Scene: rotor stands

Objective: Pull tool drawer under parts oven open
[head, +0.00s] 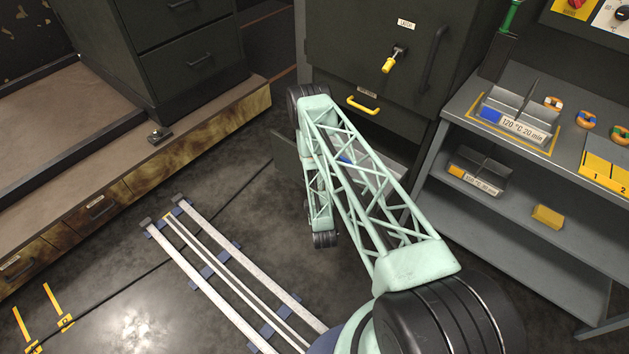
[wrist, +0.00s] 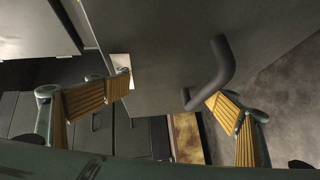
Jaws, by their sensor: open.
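The parts oven (head: 345,48) is a dark cabinet with a latch and a yellow grip, at the top of the head view. Below it a grey tool drawer (head: 287,160) appears to stand out from the cabinet, with something blue inside, partly hidden by my arm. In the wrist view a dark bent handle (wrist: 218,68) stands out from a grey panel (wrist: 150,30) with a pale label. My gripper (wrist: 168,91) is open. Its right fingertip is close to the handle's near end; I cannot tell whether they touch. The head view hides the fingers behind my arm.
A grey shelf unit (head: 462,110) with trays and a yellow block stands on the right. A dark drawer cabinet (head: 185,65) stands on a wooden base at left. A yellow handle (head: 363,104) is on the panel under the oven latch. White floor rails run at bottom left.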

